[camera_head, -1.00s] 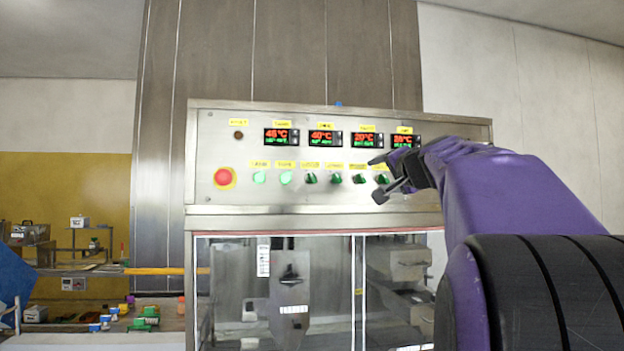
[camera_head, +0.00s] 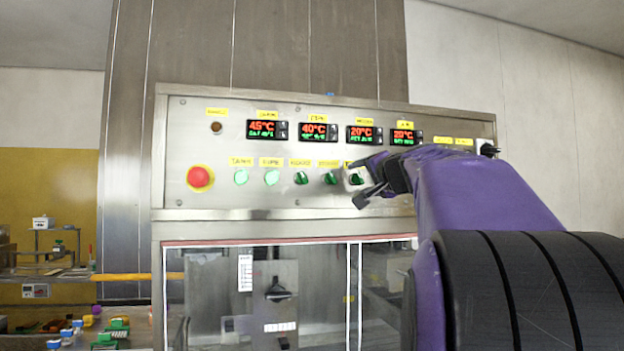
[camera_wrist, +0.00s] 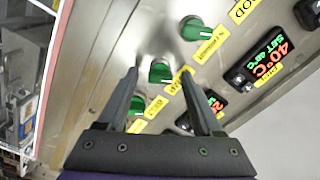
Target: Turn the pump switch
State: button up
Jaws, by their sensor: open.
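The control panel (camera_head: 330,195) carries a row of green rotary switches and round green lights under small yellow labels. Which one is the pump switch I cannot read for certain. My gripper (camera_head: 362,181) is open in front of the panel, at the right part of the row. One green switch (camera_head: 355,177) shows between its fingers there. In the wrist view, a green switch (camera_wrist: 160,72) lies between the fingertips of my gripper (camera_wrist: 158,74). Another green switch (camera_wrist: 203,28) sits beyond the fingertips, and one (camera_wrist: 137,104) is nearer. Whether the fingers touch the switch I cannot tell.
A red emergency button (camera_head: 200,177) is at the panel's left. Temperature displays (camera_head: 318,131) line its upper part. Glass doors (camera_head: 300,300) are below. A bench with coloured pieces (camera_head: 110,330) stands at lower left. My arm covers the panel's right side.

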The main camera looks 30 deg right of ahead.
grip_shut()
dwell(0.4)
jog(key=m, duration=0.5)
jog(key=shift+m+p, duration=0.35)
jog(key=shift+m, duration=0.05)
jog(key=m+p, duration=0.1)
jog(key=m, duration=0.4)
jog(key=shift+m+p, duration=0.3)
jog(key=shift+m, duration=0.4)
grip_release()
